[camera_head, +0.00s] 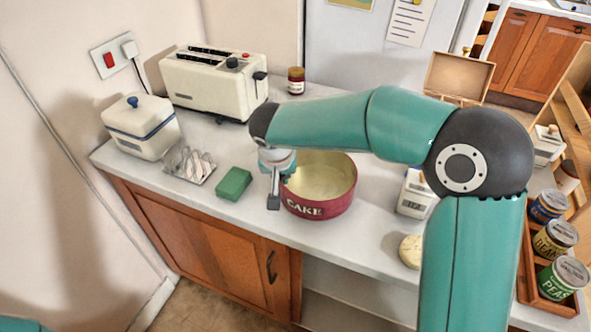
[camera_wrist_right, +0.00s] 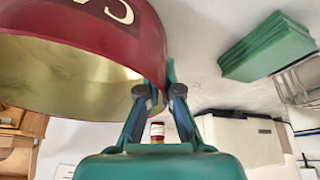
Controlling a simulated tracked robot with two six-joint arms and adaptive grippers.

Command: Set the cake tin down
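The cake tin (camera_head: 325,206) is round and dark red, lettered CAKE, with a pale yellow inside and no lid. It is upright at the worktop's front edge; I cannot tell whether its base touches the worktop. My right gripper (camera_head: 280,185) points down at its left rim. In the right wrist view, the tin (camera_wrist_right: 90,25) fills the upper left, and the fingers of the right gripper (camera_wrist_right: 158,90) close in on its wall, one inside and one outside. The fingertips are partly hidden by the wall. My left gripper is out of view.
A green block (camera_head: 234,184) and a wire rack (camera_head: 190,165) are left of the tin. A toaster (camera_head: 213,85), white bread bin (camera_head: 140,127) and jar (camera_head: 296,81) stand behind. A white box (camera_head: 415,195) and round pale item (camera_head: 411,251) are right. Worktop (camera_head: 360,232) lies bare between.

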